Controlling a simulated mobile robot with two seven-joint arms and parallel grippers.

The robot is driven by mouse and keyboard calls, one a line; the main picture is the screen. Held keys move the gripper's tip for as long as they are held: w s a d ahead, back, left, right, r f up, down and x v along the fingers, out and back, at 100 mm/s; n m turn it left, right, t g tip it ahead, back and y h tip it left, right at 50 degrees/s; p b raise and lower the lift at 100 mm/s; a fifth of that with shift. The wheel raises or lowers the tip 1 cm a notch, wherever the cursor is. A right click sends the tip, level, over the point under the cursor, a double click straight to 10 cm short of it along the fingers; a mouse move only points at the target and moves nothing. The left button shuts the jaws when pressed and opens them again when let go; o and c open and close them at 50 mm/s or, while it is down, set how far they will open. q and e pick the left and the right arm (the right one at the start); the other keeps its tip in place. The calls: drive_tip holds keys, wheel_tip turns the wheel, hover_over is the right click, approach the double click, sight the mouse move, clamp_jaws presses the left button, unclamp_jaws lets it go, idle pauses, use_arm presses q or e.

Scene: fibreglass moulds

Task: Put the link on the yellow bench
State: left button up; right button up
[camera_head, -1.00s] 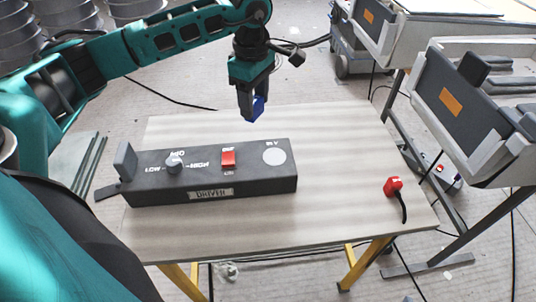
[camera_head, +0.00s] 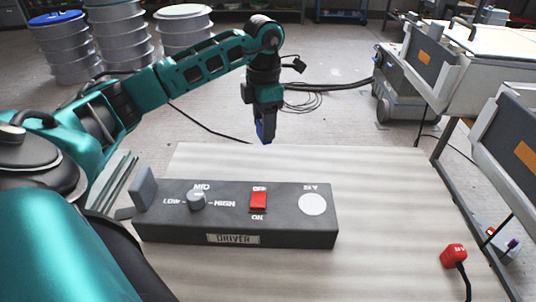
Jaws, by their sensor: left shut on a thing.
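My left gripper (camera_head: 265,118) points down and is shut on a small blue piece (camera_head: 265,133), apparently the link, mostly hidden by the fingers. In the head view the piece appears just at the far edge of the bench top (camera_head: 395,205), held up in the air. Its height above the bench is hard to tell. The bench top is pale and wood-like; its yellow legs are out of view now. My right gripper is not in view.
A dark driver box (camera_head: 275,240) with a knob and red switch fills the bench's front left. A red plug-like piece (camera_head: 453,256) with a black cable lies at the right. The bench's middle right is bare. Grey machines (camera_head: 480,55) stand beyond.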

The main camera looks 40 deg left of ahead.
use_arm(q)
wheel_tip(320, 180, down, 9)
drive_tip(key=shift+f+b, duration=0.2)
drive_tip(key=shift+b, duration=0.6)
drive_tip(key=shift+f, duration=0.1)
drive_tip(key=o, duration=1)
wheel_tip(320, 180, up, 12)
drive_tip(key=p, duration=0.2)
drive_tip(key=shift+p, duration=0.4)
